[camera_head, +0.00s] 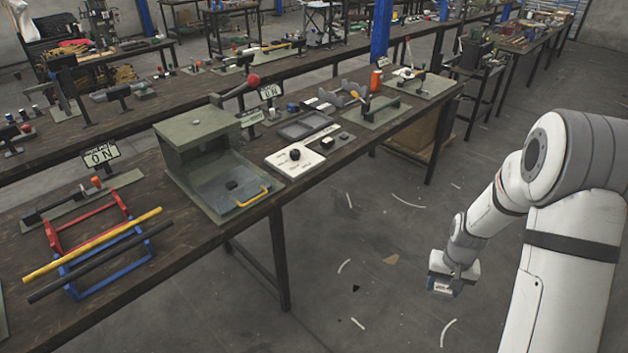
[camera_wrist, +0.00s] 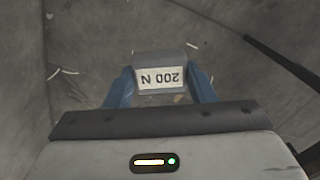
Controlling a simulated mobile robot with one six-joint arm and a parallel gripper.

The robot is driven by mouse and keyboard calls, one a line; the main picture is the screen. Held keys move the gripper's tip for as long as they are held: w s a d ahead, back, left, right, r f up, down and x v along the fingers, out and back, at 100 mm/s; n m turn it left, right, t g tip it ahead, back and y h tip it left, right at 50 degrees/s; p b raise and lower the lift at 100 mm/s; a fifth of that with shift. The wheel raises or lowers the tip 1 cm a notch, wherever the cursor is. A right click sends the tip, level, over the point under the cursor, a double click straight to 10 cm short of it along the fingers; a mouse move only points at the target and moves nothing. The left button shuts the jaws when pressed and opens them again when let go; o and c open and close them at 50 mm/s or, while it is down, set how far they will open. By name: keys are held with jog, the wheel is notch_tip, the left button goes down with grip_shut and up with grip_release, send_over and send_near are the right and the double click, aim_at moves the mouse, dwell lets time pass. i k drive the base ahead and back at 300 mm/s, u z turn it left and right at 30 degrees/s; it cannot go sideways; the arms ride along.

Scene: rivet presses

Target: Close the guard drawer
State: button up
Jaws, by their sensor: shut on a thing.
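The guard drawer (camera_head: 222,203) is a flat grey-green tray with a dark spot on its floor and a yellow handle (camera_head: 254,197) at its front. It sticks out from the green press housing (camera_head: 200,140), so it stands open. My gripper (camera_head: 445,288) is far to the right of the drawer, over the floor and clear of the bench. In the wrist view my gripper (camera_wrist: 162,88) has its blue fingers shut on a grey block labelled 200 N (camera_wrist: 160,60). The block (camera_head: 441,287) also shows small in the head view.
The press stands on a long dark workbench (camera_head: 110,250). Red and blue frames with yellow and black bars (camera_head: 95,245) lie to its left. A white control panel (camera_head: 292,157) and a grey tray (camera_head: 303,125) stand to its right.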

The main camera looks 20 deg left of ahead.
aim_at(230, 183)
jog(key=u, duration=1.1)
jog(key=i, duration=1.05)
jog(key=u, duration=0.05)
